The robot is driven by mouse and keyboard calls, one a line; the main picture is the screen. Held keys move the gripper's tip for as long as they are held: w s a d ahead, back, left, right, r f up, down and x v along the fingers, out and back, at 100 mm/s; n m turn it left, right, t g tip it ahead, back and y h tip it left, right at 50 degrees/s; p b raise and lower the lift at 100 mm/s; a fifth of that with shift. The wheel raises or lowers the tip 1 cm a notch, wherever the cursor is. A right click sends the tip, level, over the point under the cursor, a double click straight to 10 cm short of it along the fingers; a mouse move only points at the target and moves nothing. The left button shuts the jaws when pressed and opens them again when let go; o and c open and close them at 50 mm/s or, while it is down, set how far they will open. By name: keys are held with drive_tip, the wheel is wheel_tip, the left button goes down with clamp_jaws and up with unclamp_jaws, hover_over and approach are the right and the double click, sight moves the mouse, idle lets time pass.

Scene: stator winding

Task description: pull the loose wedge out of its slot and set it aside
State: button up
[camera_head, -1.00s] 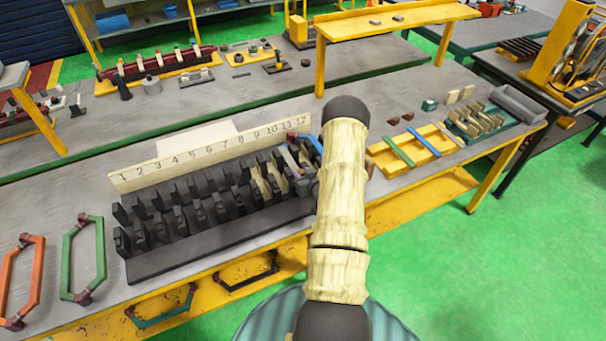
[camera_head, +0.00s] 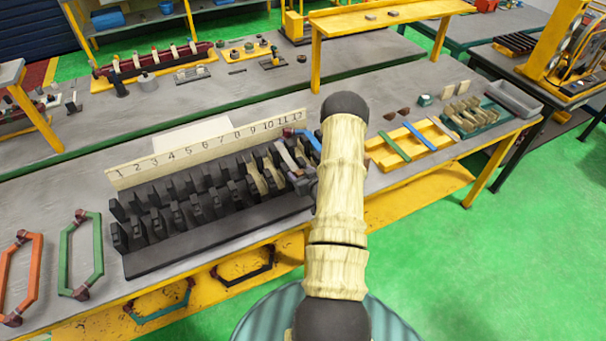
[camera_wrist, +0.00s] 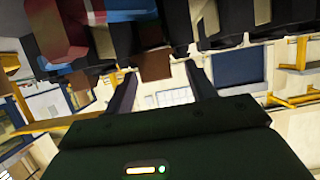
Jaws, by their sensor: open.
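The black toothed stator block (camera_head: 165,258) lies on the bench in front of a board numbered 1 to 12. Cream pieces (camera_head: 254,181) stand among its teeth toward the right end. My gripper (camera_head: 308,185) is at the block's right end in the head view, mostly hidden by my arm. In the wrist view my gripper (camera_wrist: 163,85) is open, its two dark fingers apart. A brown piece (camera_wrist: 154,65) shows between black teeth, just beyond the gap between the fingertips. I cannot tell whether this is the loose wedge, or whether a finger touches it.
A red and blue coil (camera_head: 306,141) stands at the block's right end, close to my gripper. A yellow tray (camera_head: 434,143) with coloured strips and a green rack (camera_head: 482,122) lie to the right. Orange and green coil frames (camera_head: 80,255) lie left.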

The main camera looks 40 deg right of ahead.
drive_tip(key=shift+s, duration=0.1)
drive_tip(key=shift+s+r+b, duration=0.15)
drive_tip(key=shift+s+b, duration=0.2)
drive_tip(key=shift+s, duration=0.25)
drive_tip(key=b+v, duration=0.5)
drive_tip(key=v, duration=1.1)
drive_tip(key=shift+a, duration=0.15)
